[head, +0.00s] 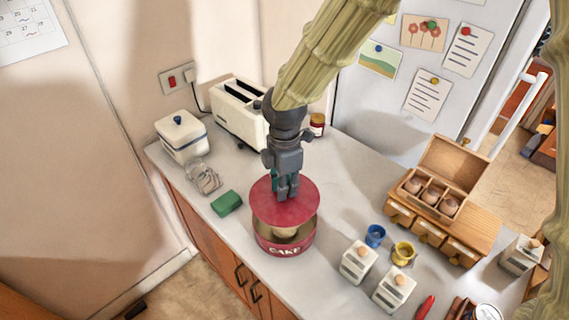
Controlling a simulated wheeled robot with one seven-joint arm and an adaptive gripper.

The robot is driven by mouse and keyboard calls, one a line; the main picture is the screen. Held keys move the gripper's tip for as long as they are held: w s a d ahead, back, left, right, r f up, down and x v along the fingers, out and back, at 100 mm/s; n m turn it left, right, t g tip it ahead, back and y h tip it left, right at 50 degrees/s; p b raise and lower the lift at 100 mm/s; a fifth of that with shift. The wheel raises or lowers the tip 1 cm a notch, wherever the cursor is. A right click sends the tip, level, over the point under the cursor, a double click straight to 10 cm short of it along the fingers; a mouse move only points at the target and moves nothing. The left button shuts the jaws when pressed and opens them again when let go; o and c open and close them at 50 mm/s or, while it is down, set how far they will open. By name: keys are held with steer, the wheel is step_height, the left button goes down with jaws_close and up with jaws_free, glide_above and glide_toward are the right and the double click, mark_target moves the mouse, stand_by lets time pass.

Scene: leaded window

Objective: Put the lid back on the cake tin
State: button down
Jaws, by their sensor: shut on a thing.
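The cake tin (284,244) is a round red tin marked CAKE, standing on the grey counter. Something pale shows inside it at the front. The round red lid (304,211) is above the tin and covers the rear of its opening, leaving a gap at the front. My gripper (287,195) points down over the middle of the lid and is shut on it. The lid's knob is hidden between the fingers.
A white toaster (240,112) stands behind. White boxes (358,263) and blue (375,236) and yellow (403,253) cups are to the right. Counter right of the lid is clear.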

mark_target(284, 204)
steer(key=shift+w, duration=0.15)
steer(key=shift+s+a+f+b, duration=0.1)
steer(key=shift+s+f+b, duration=0.05)
steer(key=shift+s+b, duration=0.45)
steer(key=shift+s+f+b, duration=0.15)
steer(key=shift+s+b, duration=0.2)
steer(key=shift+s, duration=0.45)
steer(key=shift+f+b, duration=0.3)
steer(key=shift+b, duration=0.05)
steer(key=w+f+b, duration=0.1)
steer(key=w+f, duration=0.1)
steer(key=f, duration=0.1)
steer(key=shift+w+f+b, duration=0.1)
steer(key=shift+b, duration=0.3)
steer(key=shift+s+f, duration=0.3)
steer(key=shift+s, duration=0.4)
steer(key=shift+w+f, duration=0.45)
steer(key=shift+f, duration=0.05)
steer(key=shift+s+r, duration=0.15)
steer(key=shift+s, duration=0.15)
steer(key=shift+w, duration=0.1)
steer(key=shift+w, duration=0.1)
